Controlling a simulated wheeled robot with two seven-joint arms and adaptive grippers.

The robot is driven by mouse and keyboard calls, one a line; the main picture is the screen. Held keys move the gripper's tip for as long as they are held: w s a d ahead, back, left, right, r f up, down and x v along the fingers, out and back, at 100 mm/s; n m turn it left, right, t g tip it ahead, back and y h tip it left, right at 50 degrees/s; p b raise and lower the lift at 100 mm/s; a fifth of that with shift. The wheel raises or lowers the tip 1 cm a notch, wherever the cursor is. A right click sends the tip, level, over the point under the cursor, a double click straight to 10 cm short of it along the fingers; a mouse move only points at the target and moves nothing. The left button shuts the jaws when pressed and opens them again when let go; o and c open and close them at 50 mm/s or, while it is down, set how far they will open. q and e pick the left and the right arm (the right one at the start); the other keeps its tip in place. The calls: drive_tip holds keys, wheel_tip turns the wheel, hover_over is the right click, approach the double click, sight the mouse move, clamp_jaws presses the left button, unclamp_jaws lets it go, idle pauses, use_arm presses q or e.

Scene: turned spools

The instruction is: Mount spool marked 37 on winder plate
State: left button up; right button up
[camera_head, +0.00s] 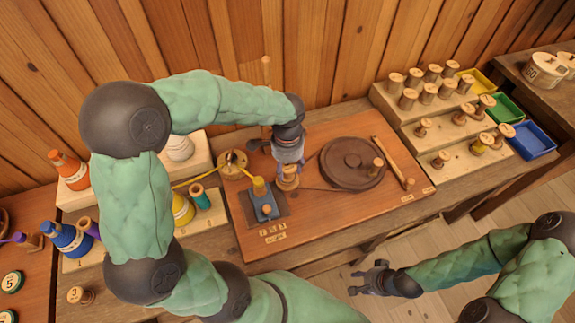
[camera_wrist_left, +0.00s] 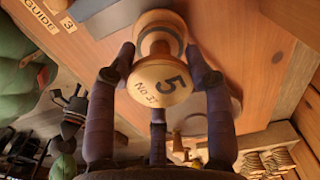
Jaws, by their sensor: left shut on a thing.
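My left gripper (camera_head: 287,165) is shut on a pale wooden spool (camera_head: 288,183) above the reddish winder board (camera_head: 325,215). In the left wrist view, the fingers (camera_wrist_left: 165,85) close around the spool (camera_wrist_left: 160,85). The spool stands roughly upright where the belt from the dark wheel (camera_head: 340,176) leads. The winder plate under it is hidden, so I cannot tell whether the spool touches it. My right gripper (camera_head: 364,279) is open and empty, over the floor.
A blue-grey guide block (camera_head: 262,203) with a yellow thread stands left of the spool. A wooden crank knob (camera_head: 377,163) rises from the wheel. Stepped racks (camera_head: 440,133) with several spools and coloured trays (camera_head: 530,141) are at right. Cones of thread (camera_head: 70,170) stand at left.

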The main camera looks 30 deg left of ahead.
use_arm(q)
drive_tip(key=shift+f+b, duration=0.3)
drive_tip(key=shift+f, duration=0.25)
drive_tip(key=o, duration=0.9)
drive_tip(key=shift+r, duration=0.1)
drive_tip(key=shift+r+p, duration=4.65)
drive_tip(key=shift+r, duration=0.85)
drive_tip(key=shift+f, duration=0.1)
